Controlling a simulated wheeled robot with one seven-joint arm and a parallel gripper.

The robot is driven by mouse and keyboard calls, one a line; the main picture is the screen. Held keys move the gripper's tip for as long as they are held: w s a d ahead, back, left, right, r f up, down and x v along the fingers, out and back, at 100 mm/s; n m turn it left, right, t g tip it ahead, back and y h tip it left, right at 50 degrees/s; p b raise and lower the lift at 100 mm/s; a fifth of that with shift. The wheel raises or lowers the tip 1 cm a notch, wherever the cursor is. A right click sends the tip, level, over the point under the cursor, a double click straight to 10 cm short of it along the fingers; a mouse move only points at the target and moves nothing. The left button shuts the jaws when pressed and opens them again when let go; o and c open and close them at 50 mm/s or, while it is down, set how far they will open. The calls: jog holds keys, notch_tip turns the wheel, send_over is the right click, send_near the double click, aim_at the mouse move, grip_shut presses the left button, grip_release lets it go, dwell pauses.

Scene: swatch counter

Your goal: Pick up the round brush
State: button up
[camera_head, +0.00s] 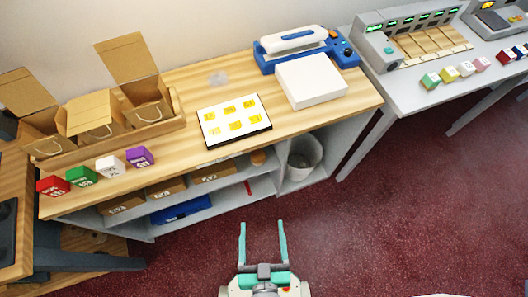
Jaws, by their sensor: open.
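My gripper (262,225) is open and empty, over the dark red floor in front of the wooden counter. Its two teal fingers point toward the counter. I cannot make out a round brush for certain. A small round brown thing (258,158) sits on the shelf under the counter top, ahead of my gripper; it is too small to tell if it is the brush. A small red thing (248,187) stands on the lower shelf, also unclear.
The wooden counter (190,88) holds cardboard bags, coloured cubes, a swatch card (234,120), a white box (311,82) and a blue device. A grey bin (303,160) stands in the right bay. A grey table (420,93) is at right. The floor before the counter is clear.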

jog(key=w+f+g, duration=0.2)
jog(key=w+f, duration=0.7)
jog(key=f, duration=0.2)
jog(key=n+g, duration=0.1)
jog(key=g, duration=0.5)
send_over(258, 155)
jog(key=s+d, duration=0.1)
jog(key=s, duration=0.2)
notch_tip(258, 155, down, 7)
jog(key=shift+w+a+f+y, duration=0.3)
jog(key=shift+f+y, duration=0.1)
jog(key=shift+f, duration=0.15)
jog(key=shift+w+d+f, duration=0.1)
jog(key=shift+w+f, duration=0.25)
jog(key=shift+f, duration=0.3)
jog(key=shift+x, duration=2.15)
jog(key=shift+s+f, duration=0.1)
jog(key=shift+s, duration=0.05)
jog(key=c, duration=1.2)
